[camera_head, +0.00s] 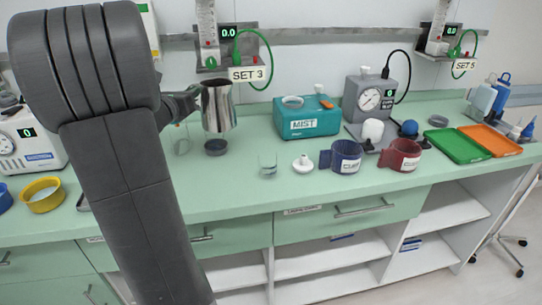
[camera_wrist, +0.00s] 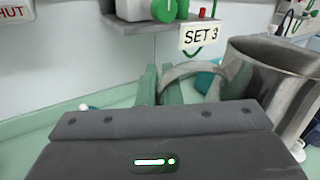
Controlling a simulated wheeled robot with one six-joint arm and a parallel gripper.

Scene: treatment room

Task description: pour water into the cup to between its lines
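A steel jug (camera_head: 218,107) with an open top is held above the counter, about upright; its inside is hidden. My gripper (camera_head: 188,103) is at the jug's left side, and its fingers appear closed on the curved handle (camera_wrist: 187,70). The jug's body (camera_wrist: 272,80) fills the right of the wrist view. A small clear cup (camera_head: 268,164) stands on the green counter to the right of the jug and lower. Its lines and any water in it are too small to make out.
A dark round piece (camera_head: 215,147) lies below the jug. A white knobbed piece (camera_head: 303,164), blue cuff (camera_head: 341,157) and red cuff (camera_head: 399,155) stand right of the cup. The teal MIST box (camera_head: 307,116) is behind it. The SET 3 sign (camera_head: 249,74) hangs above.

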